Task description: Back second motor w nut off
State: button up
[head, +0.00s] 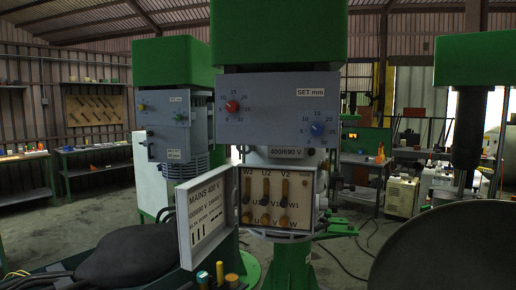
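The central green motor unit (277,105) has an open terminal box (268,203) on its front, facing me. Inside are three upright brass-coloured links (265,191), side by side, under labels reading W2, U2 and V2. Round terminal ends (284,221) sit below them by labels ending in U, V and W; single nuts are too small to make out. The box's white door (205,220) hangs open to the left and reads "MAINS 400 V". A second grey unit under a green head (173,115) stands behind left. My gripper is not in view.
Several objects with yellow, green and orange tops (220,272) stand low in front of the door. A dark rounded shape (125,255) fills the lower left. A large dark dish-like body (450,235) blocks the lower right. Benches line the walls behind.

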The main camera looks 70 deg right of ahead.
aim_at(284, 220)
jog(key=u, duration=1.6)
jog(key=k, duration=2.7)
jog(key=z, duration=0.5)
